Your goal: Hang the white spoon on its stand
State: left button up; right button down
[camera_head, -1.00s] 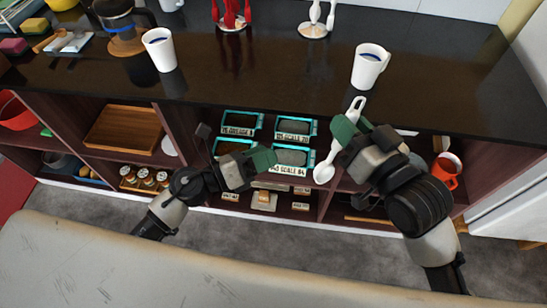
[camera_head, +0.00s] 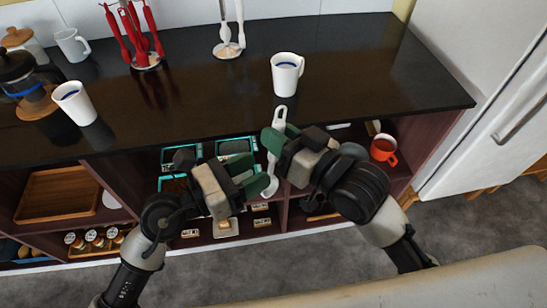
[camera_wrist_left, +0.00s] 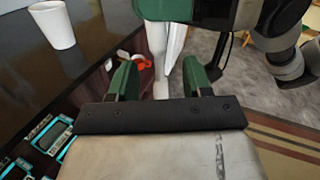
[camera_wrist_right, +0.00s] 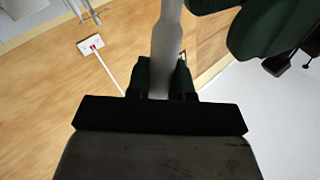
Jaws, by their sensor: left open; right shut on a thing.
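The white spoon (camera_head: 272,166) is upright in front of the counter edge in the head view, holed handle end up and bowl down. My right gripper (camera_head: 275,142) is shut on its handle; the right wrist view shows the handle (camera_wrist_right: 166,40) between the fingers. My left gripper (camera_head: 252,172) is open, close beside the spoon's lower part. In the left wrist view the spoon (camera_wrist_left: 158,55) appears between its spread fingers; I cannot tell whether they touch it. The white stand (camera_head: 228,49), with white utensils hanging on it, is at the back of the counter.
A white mug (camera_head: 285,75) stands on the counter between the spoon and the back wall. Another mug (camera_head: 75,103), a French press (camera_head: 30,85) and a red utensil stand (camera_head: 146,61) are to the left. Shelves with a wooden tray (camera_head: 57,194) lie below. The right counter top is clear.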

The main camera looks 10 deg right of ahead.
aim_at(275, 162)
pick_arm(q)
jog(key=shift+x, duration=2.6)
grip_shut()
pick_arm(e)
jog(key=c, duration=0.9)
grip_release()
